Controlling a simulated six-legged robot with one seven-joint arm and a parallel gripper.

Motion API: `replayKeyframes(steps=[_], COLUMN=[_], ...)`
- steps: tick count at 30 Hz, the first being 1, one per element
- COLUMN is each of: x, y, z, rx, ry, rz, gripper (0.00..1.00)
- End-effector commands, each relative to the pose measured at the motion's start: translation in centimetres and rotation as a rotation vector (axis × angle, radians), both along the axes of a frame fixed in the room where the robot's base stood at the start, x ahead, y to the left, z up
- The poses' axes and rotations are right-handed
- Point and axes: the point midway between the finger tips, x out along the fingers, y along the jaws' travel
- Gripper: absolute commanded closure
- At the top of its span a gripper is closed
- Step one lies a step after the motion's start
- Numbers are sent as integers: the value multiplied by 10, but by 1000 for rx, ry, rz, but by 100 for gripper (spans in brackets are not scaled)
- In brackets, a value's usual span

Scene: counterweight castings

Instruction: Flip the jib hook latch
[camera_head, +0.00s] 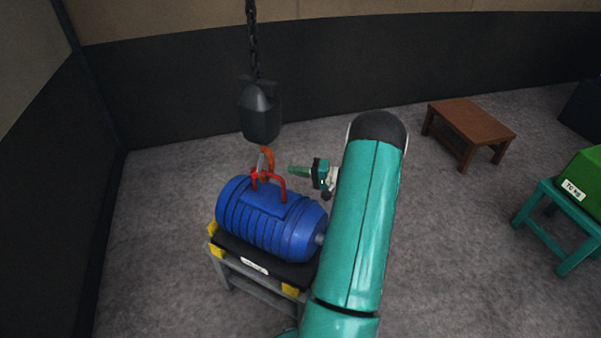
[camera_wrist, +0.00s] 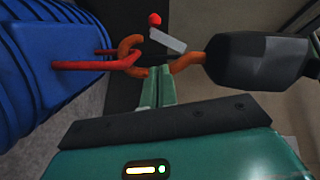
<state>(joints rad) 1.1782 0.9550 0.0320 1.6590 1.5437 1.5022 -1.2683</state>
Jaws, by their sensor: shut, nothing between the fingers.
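The orange jib hook (camera_head: 268,158) hangs under a black hook block (camera_head: 261,113), directly over the blue casting (camera_head: 270,220). The casting's red handle (camera_head: 270,181) meets the hook's curve; in the wrist view the hook (camera_wrist: 186,62) overlaps the handle (camera_wrist: 90,65), and I cannot tell exactly how they engage. The latch shows as a short grey bar (camera_wrist: 168,40) beside the hook, with a red ball (camera_wrist: 155,19) near one end. My gripper (camera_wrist: 160,76) is shut and empty, its green fingertips close to the hook. In the head view my gripper (camera_head: 292,170) is right of the hook.
The casting lies on a grey stand (camera_head: 250,286) with a black top and yellow corners. A black chain (camera_head: 252,40) rises from the block. A brown table (camera_head: 470,122) and a green weight (camera_head: 583,182) on a teal stool (camera_head: 545,218) are to the right. Open floor lies between.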

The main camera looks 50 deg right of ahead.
Motion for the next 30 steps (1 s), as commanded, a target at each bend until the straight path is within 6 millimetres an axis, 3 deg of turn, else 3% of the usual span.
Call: replayKeyframes(steps=[9, 18, 30], x=[58, 68, 68], y=[27, 58, 59], z=[-3, -10, -10], rx=[1, 1, 2], ry=[0, 0, 1], rz=[2, 0, 0], gripper=[100, 100, 100])
